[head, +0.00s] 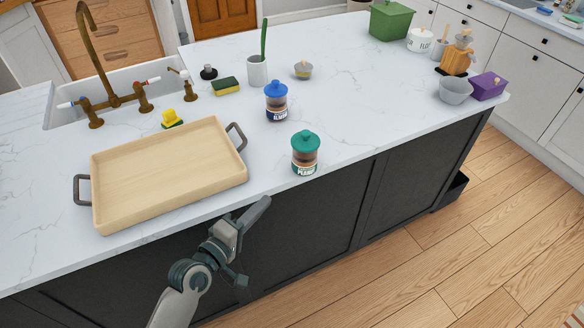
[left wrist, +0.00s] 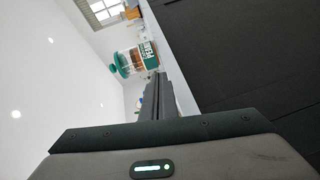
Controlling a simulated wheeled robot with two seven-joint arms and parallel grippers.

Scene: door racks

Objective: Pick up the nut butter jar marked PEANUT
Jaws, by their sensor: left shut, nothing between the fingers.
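In the left wrist view the same jar (left wrist: 137,59) appears sideways, beyond the fingers. A similar jar with a blue lid (head: 276,105), its label seeming to read ALMOND, stands behind it to the left. My left gripper (head: 262,204) is in front of the counter edge, left of and nearer than the PEANUT jar, apart from it. Its fingers (left wrist: 157,85) are shut and empty. My right gripper is not in view.
A wooden tray (head: 170,172) with dark handles lies left of the jars. The white counter (head: 375,110) right of the jars is clear. The dark cabinet front (head: 310,238) drops below the edge.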

